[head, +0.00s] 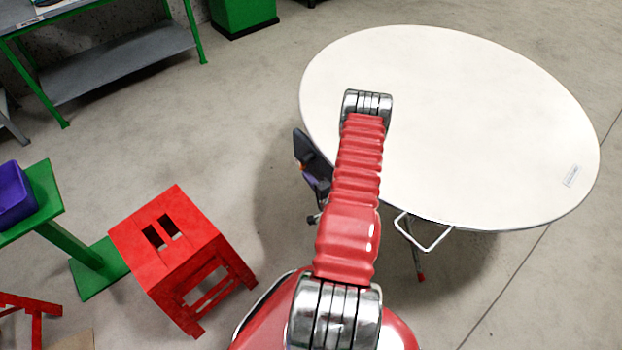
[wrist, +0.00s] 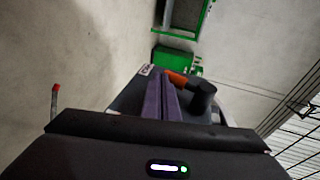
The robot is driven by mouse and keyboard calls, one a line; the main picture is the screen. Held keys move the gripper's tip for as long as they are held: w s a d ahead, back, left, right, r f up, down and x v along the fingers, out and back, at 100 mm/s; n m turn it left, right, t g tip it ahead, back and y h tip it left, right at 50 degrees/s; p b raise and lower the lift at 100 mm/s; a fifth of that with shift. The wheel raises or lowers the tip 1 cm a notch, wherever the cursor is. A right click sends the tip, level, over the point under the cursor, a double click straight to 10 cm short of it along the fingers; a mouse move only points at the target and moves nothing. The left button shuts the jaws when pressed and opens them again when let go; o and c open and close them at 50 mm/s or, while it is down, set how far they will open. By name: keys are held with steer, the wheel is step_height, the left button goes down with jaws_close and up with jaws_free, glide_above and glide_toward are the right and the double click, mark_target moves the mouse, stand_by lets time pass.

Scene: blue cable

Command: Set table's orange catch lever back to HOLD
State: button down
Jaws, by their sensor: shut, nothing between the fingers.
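The round white table (head: 450,110) stands at the right in the head view. In the wrist view, the orange catch lever (wrist: 177,77) sits beside a dark cylinder (wrist: 202,97), under the table. My gripper (wrist: 160,82) is shut and empty, its two purple fingers side by side. Their tips are just left of the lever; I cannot tell whether they touch it. A small label (wrist: 145,70) is left of the tips, too small to read. In the head view, my arm partly hides my gripper (head: 318,184) near the table's left edge.
A red stool (head: 170,245) stands left of my arm, and a green stand with a purple bin (head: 14,193) is further left. A white wire leg frame (head: 425,235) shows under the table's front edge. Open floor lies between stool and table.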

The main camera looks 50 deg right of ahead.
steer(key=shift+a+x, duration=0.2)
steer(key=shift+x, duration=1.05)
steer(key=shift+w, duration=0.15)
steer(key=s+a+f, duration=0.5)
steer(key=s+f, duration=0.3)
steer(key=s, duration=0.2)
steer(key=shift+s, duration=0.25)
stand_by(0.4)
